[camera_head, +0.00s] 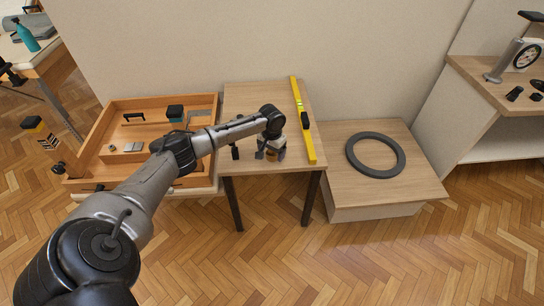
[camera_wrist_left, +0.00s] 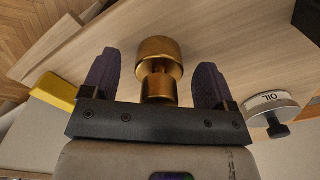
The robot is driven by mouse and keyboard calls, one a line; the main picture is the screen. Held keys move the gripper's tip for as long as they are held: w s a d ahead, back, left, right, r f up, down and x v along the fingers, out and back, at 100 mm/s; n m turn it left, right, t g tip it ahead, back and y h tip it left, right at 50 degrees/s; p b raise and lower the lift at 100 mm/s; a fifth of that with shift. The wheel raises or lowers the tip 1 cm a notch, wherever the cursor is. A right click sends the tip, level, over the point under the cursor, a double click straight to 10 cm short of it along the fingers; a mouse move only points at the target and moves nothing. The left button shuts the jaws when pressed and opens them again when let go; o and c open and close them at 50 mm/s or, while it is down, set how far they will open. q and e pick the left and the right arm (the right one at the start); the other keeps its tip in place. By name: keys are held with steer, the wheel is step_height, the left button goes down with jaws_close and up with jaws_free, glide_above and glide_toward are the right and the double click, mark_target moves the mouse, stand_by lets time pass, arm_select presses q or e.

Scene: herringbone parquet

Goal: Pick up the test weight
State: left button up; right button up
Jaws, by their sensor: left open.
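The test weight (camera_wrist_left: 158,55) is a brass-coloured knobbed cylinder on the wooden table (camera_head: 240,105). In the left wrist view it stands between the two dark fingers of my left gripper (camera_wrist_left: 157,68), with a gap on each side. The gripper is open around it and does not hold it. In the head view my left gripper (camera_head: 270,153) is low over the front of the table, and the weight is mostly hidden by it. My right gripper is not in view.
A yellow spirit level (camera_head: 296,95) lies to the right of the gripper, with a black object (camera_head: 305,120) by it. An orange-brown tray (camera_head: 98,130) stands left. A grey ring (camera_head: 375,174) lies on the low platform right.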

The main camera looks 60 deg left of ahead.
arm_select(q)
steer(key=shift+c, duration=0.5)
steer(key=c, duration=1.1)
steer(key=shift+r+p, duration=0.4)
steer(key=shift+r, duration=0.15)
step_height(320, 180, up, 4)
steer(key=shift+f+p, duration=0.15)
steer(key=shift+p, duration=1.05)
steer(key=s+d+r+p, duration=0.5)
steer(key=d+r, duration=0.1)
steer(key=d, duration=0.4)
steer(key=shift+s+d+r+p, duration=0.15)
steer(key=shift+d+p, duration=0.05)
steer(key=shift+p, duration=0.2)
